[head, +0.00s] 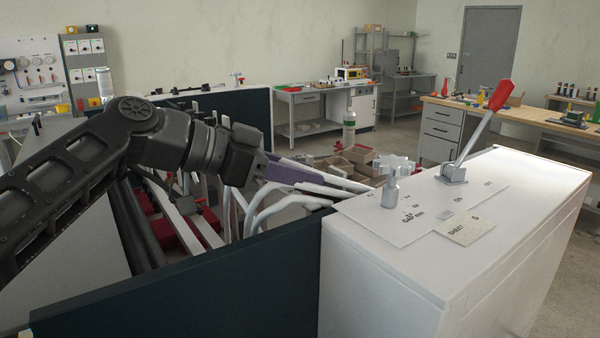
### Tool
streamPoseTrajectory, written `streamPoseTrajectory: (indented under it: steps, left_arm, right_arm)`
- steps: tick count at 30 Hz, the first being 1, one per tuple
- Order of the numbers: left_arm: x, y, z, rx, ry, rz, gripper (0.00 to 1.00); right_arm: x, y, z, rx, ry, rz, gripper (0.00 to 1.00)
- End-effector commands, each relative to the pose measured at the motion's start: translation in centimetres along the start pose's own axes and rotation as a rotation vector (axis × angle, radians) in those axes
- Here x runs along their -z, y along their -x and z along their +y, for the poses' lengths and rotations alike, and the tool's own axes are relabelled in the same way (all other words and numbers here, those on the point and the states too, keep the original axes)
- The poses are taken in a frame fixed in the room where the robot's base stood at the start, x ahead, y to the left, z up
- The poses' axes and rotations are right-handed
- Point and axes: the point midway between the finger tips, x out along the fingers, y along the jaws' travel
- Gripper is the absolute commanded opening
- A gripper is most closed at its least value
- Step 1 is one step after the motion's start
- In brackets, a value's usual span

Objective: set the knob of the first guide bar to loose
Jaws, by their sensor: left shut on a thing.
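My left gripper (258,164) reaches in from the left over the box former, beyond its dark green wall. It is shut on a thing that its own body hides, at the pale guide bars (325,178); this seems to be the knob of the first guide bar. The knob's setting cannot be read. A purple plate (293,174) shows beside the gripper, between pale bars. Curved white bars (262,208) run below it. My right gripper is not in view.
The dark green wall (190,285) stands in front. A white cabinet (400,275) at the right carries a star-shaped handwheel (394,165), a red-handled lever (488,118) and a label card (466,231). Open cardboard boxes (358,155) lie behind. The air above the cabinet's front is free.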

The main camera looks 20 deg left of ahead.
Motion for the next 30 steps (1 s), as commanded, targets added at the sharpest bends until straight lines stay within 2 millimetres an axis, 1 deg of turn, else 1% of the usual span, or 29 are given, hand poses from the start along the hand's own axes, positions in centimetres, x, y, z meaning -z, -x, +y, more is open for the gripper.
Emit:
streamPoseTrajectory:
  steps: [1, 7, 21, 26, 30]
  left_arm:
    - [0.0, 0.0, 0.0, 0.000, 0.000, 0.000, 0.17]
    - [0.0, 0.0, 0.0, 0.000, 0.000, 0.000, 0.01]
    - [-0.1, 0.1, 0.1, 0.023, 0.010, 0.002, 0.00]
    - [-0.1, 0.0, 0.2, 0.073, 0.028, 0.003, 0.00]
    - [-0.1, 0.0, 0.5, 0.145, 0.056, 0.003, 0.00]
  right_arm:
    - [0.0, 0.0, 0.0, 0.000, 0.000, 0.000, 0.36]
    - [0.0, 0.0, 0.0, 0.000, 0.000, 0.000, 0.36]
    - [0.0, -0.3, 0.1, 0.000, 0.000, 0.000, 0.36]
    - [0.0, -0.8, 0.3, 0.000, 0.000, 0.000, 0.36]
    - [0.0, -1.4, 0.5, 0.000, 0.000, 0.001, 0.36]
